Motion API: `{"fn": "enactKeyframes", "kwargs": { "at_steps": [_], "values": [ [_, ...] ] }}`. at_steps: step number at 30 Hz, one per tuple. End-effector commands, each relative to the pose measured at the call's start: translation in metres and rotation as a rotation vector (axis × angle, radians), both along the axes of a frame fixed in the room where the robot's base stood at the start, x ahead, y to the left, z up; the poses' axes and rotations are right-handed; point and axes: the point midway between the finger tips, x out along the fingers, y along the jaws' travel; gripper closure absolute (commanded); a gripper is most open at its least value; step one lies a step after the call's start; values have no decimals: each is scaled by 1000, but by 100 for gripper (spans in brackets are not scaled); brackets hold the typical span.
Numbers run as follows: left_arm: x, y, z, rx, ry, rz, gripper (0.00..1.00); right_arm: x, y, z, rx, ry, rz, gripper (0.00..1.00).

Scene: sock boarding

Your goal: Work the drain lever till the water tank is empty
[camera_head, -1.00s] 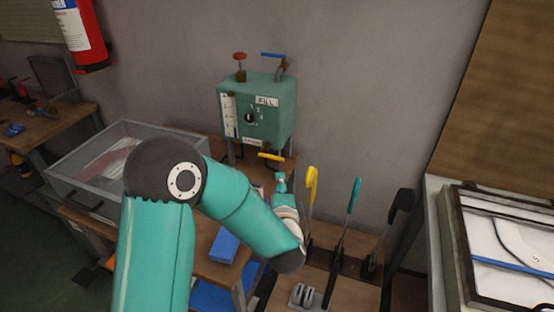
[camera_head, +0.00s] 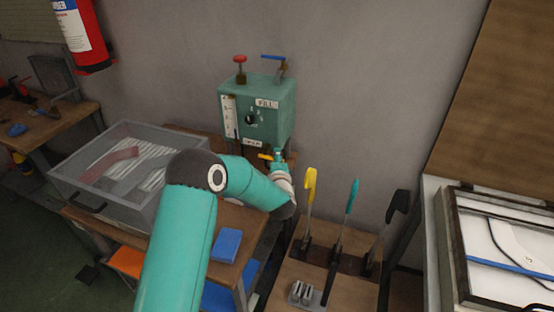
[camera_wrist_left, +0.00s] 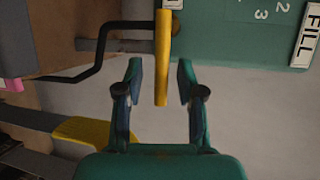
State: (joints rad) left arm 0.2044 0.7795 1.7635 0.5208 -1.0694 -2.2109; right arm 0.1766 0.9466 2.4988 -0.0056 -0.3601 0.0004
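The water tank (camera_head: 272,112) is a green box on legs against the wall, with a FILL label, a dial and a pale level gauge (camera_head: 229,115) on its front. The level in the gauge is too small to read. The yellow drain lever (camera_head: 265,156) sticks out below the tank. My left gripper (camera_head: 279,160) is at this lever, its fingers partly hidden. In the left wrist view the yellow lever (camera_wrist_left: 162,45) reaches between the open fingers of the left gripper (camera_wrist_left: 160,72), with a gap on both sides. My right gripper is not in view.
A red knob (camera_head: 239,60) and a blue-handled valve (camera_head: 273,56) top the tank. A clear-lidded bin (camera_head: 75,172) stands left. Yellow, teal and black upright levers (camera_head: 349,205) stand right of my arm. A blue block (camera_head: 226,245) lies on the wooden bench.

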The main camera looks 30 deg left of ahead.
Motion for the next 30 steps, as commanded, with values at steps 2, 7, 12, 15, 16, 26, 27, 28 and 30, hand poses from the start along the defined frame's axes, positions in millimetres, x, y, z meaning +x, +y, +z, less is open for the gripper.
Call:
{"fn": "enactKeyframes", "kwargs": {
  "at_steps": [2,7,12,15,16,26,27,28,30],
  "values": [
    [1,1,-1,0,1,0,62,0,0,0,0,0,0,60],
    [0,1,-1,-1,1,0,62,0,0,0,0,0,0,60],
    [0,1,0,-1,1,0,87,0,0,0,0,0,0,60],
    [0,1,-1,-1,1,0,100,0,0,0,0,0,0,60],
    [0,1,-1,-1,1,0,100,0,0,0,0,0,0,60],
    [0,1,-2,-2,3,0,100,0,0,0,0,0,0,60],
    [0,0,-2,-5,3,0,100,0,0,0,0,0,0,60],
    [0,0,-2,-6,3,-1,100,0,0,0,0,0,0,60],
    [1,-1,-1,-14,1,-2,100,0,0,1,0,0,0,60]
  ]
}}
